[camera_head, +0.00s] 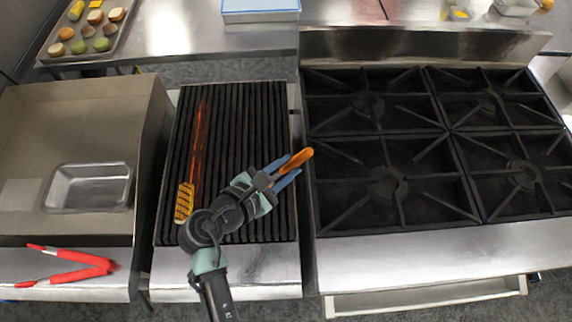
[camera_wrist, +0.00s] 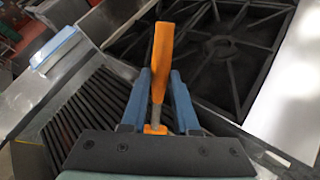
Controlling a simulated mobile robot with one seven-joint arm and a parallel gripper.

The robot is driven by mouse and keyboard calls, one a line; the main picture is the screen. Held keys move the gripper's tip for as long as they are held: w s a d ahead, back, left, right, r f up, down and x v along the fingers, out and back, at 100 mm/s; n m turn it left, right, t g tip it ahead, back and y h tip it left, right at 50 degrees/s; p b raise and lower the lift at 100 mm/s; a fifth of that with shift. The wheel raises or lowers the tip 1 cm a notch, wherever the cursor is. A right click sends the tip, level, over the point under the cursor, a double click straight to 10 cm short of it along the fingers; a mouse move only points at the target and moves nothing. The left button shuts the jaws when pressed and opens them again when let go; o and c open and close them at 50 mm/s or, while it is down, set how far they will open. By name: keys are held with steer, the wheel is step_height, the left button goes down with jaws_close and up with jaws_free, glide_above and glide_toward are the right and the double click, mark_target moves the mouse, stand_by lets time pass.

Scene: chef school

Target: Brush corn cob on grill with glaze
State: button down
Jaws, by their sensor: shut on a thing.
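A yellow, dark-striped piece that looks like the corn cob (camera_head: 184,203) lies at the left front of the grill (camera_head: 240,110). A thin reddish-orange strip (camera_head: 198,135) runs back from it along the bars; I cannot tell what it is. My gripper (camera_head: 286,168) is over the right side of the grill, apart from the cob, with its blue fingers shut on an orange, long-handled thing, probably the brush (camera_head: 299,158). In the wrist view the brush (camera_wrist: 162,60) stands between the fingers (camera_wrist: 155,98). I cannot make out its bristles. No glaze is clearly recognisable.
A black burner stove (camera_head: 390,150) adjoins the grill on the right. At left are a metal pan (camera_head: 90,188) and red tongs (camera_head: 75,267) at the front edge. Behind are a food tray (camera_head: 88,30) and a blue-topped container (camera_head: 260,8).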

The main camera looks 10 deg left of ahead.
steer(key=shift+s+f, duration=0.1)
steer(key=shift+f, duration=0.45)
stand_by(1.6)
step_height(320, 180, up, 7)
steer(key=p, duration=0.8)
steer(key=shift+r, duration=0.15)
stand_by(0.7)
